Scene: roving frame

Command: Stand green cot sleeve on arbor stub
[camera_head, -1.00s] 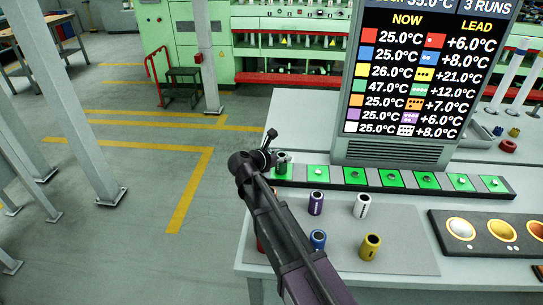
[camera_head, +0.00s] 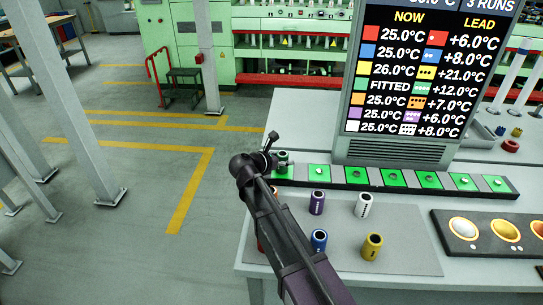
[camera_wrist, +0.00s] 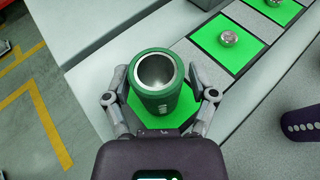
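The green cot sleeve (camera_wrist: 157,82) stands upright on the first green pad (camera_wrist: 172,123) of the arbor row, at its left end in the head view. The sleeve also shows partly in the head view (camera_head: 283,157), behind my gripper (camera_head: 271,148). In the wrist view my gripper (camera_wrist: 158,84) has one finger on each side of the sleeve, with narrow gaps, so it looks open around it. The display (camera_head: 425,75) reads FITTED in the green row.
Bare stubs on green pads, such as this one (camera_head: 319,172), continue to the right. Purple (camera_head: 317,203), white (camera_head: 363,205), blue (camera_head: 319,240) and yellow (camera_head: 372,246) sleeves stand on the grey mat (camera_head: 415,255). Floor left of the bench is open.

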